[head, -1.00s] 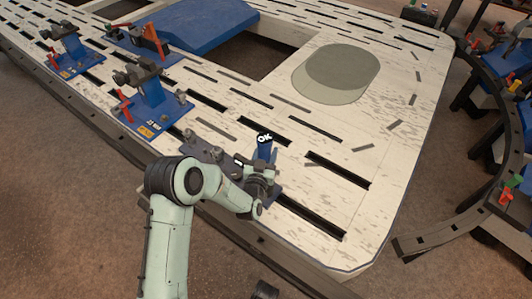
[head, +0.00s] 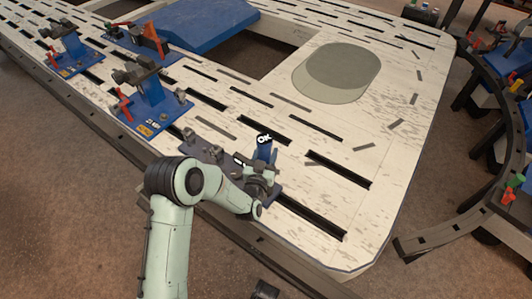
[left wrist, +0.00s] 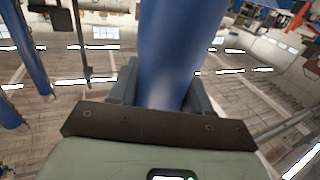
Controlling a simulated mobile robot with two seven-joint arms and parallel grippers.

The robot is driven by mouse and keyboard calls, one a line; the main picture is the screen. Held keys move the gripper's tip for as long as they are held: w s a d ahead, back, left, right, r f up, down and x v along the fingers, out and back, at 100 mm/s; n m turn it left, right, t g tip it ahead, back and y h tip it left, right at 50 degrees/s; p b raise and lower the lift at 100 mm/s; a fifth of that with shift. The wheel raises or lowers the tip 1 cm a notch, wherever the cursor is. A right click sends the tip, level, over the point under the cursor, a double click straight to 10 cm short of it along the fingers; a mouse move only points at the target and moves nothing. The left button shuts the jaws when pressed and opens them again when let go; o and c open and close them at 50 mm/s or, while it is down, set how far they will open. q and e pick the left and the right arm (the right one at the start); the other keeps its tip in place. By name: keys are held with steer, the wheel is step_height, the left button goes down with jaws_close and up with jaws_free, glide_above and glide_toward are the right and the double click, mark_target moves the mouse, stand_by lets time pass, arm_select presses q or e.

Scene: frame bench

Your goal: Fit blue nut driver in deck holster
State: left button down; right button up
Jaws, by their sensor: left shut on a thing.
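My left gripper (head: 262,180) is low over the near edge of the deck and shut on the blue nut driver (head: 264,150). The driver's blue handle stands roughly upright above the gripper, with an OK label at its top. In the left wrist view, the blue handle (left wrist: 175,50) rises between the two grey fingers. A dark grey base plate (head: 203,150) with small fittings, likely the holster, lies on the deck beside and under the gripper. The driver's lower end is hidden, so I cannot tell whether it is in the holster. My right gripper is not in view.
The pale slotted deck (head: 320,210) has free room to the right. Blue clamp fixtures (head: 150,105) with red handles stand to the left. A grey-green oval pad (head: 337,75) lies at the back. A dark curved rail (head: 512,130) runs along the right.

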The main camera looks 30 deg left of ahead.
mark_target(266, 160)
arm_select(q)
steer(key=shift+f+b, duration=1.55)
steer(key=shift+f, duration=2.4)
steer(key=shift+c, duration=2.1)
jaws_free()
steer(key=shift+f, duration=0.1)
